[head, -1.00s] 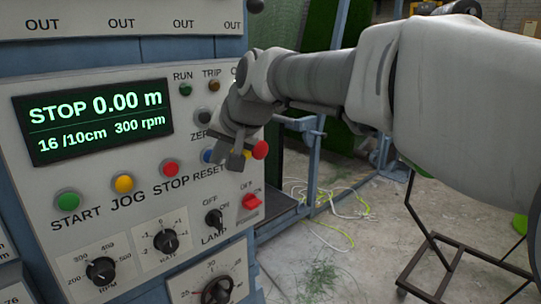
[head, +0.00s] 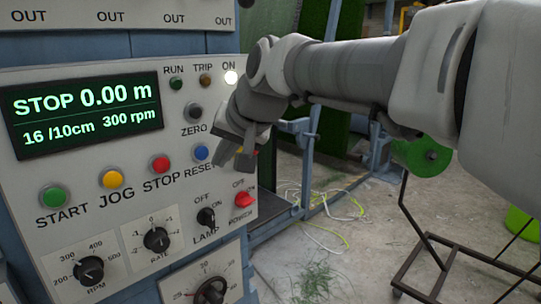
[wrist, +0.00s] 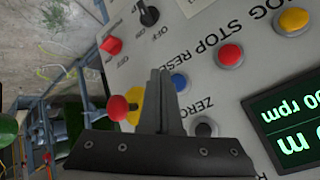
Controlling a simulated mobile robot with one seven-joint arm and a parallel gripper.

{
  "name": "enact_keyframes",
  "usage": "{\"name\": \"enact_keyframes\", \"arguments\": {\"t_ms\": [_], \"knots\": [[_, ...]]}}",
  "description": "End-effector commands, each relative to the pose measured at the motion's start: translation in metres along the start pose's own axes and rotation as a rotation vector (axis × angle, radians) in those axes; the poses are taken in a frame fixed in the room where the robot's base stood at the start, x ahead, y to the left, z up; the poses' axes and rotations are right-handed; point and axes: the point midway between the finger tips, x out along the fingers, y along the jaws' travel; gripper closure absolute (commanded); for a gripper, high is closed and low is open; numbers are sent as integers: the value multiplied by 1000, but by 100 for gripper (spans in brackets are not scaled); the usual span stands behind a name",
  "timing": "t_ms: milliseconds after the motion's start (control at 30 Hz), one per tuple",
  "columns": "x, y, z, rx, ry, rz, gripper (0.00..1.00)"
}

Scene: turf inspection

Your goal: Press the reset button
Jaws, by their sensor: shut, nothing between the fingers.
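The blue reset button (head: 201,152) is on the grey control panel, right of the red stop button (head: 160,163) and above the printed word RESET. It also shows in the wrist view (wrist: 179,82), beside the fingertips. My gripper (head: 246,161) is to the right of the blue button in the head view, apart from it in the picture. Its fingers are together and empty. In the wrist view the shut fingers (wrist: 160,73) point towards the panel. I cannot tell their exact distance from its face.
A red mushroom button on a yellow base (wrist: 118,107) stands out near my fingers. The black ZERO button (head: 193,110) and red POWER switch (head: 244,199) are close by. The display (head: 85,113) reads STOP 0.00 m.

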Motion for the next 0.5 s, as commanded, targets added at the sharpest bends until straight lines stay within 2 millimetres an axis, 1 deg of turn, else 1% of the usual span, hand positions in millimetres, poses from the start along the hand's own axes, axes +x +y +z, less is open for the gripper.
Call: {"name": "enact_keyframes", "arguments": {"t_ms": [33,233,500], "knots": [[-2,4,4,0,1,0,100],[-15,13,13,2,1,0,100],[-20,15,15,1,-1,0,100]]}}
